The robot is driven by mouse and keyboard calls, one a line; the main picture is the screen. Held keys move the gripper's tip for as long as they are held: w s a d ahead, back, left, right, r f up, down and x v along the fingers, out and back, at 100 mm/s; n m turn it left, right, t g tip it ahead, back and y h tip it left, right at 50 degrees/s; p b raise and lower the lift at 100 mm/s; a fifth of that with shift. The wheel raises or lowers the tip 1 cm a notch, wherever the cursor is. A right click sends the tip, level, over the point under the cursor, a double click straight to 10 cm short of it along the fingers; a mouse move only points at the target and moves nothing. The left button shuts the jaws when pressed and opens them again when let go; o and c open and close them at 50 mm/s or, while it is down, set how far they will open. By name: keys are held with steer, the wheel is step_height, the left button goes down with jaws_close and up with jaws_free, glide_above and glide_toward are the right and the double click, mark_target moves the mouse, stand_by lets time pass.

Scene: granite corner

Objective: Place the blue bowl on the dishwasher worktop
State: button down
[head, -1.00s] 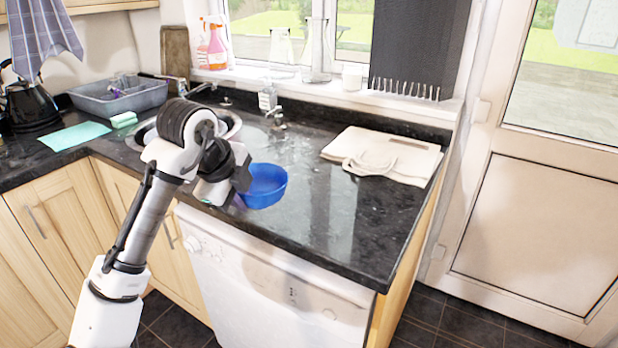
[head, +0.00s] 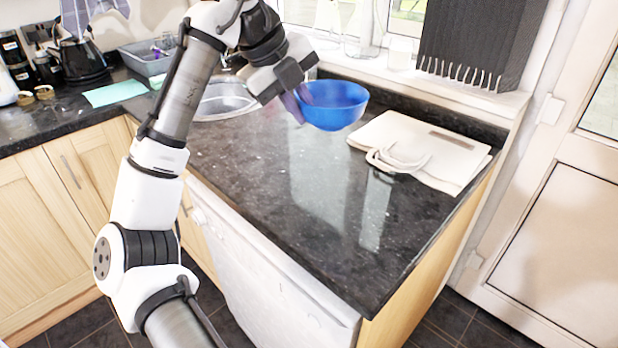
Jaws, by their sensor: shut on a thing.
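The blue bowl (head: 336,106) is held upright in the air by my gripper (head: 300,104), which is shut on its left rim. The fingertips are partly hidden by the bowl and the gripper body. The bowl appears above the back part of the dark granite worktop (head: 300,200), and its exact height is hard to tell. The white dishwasher (head: 270,285) stands under the front edge of this worktop.
A cream cloth bag (head: 425,150) lies flat on the right of the worktop. The steel sink (head: 222,98) is behind my arm on the left. Glassware stands on the windowsill behind. The middle and front of the worktop are clear.

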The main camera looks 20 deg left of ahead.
step_height(320, 180, down, 19)
steer(key=shift+r+p, duration=0.15)
steer(key=shift+p, duration=0.35)
steer(key=shift+f, duration=0.2)
steer(key=c, duration=1.5)
jaws_free()
steer(key=shift+o, duration=0.2)
steer(key=shift+r, duration=0.1)
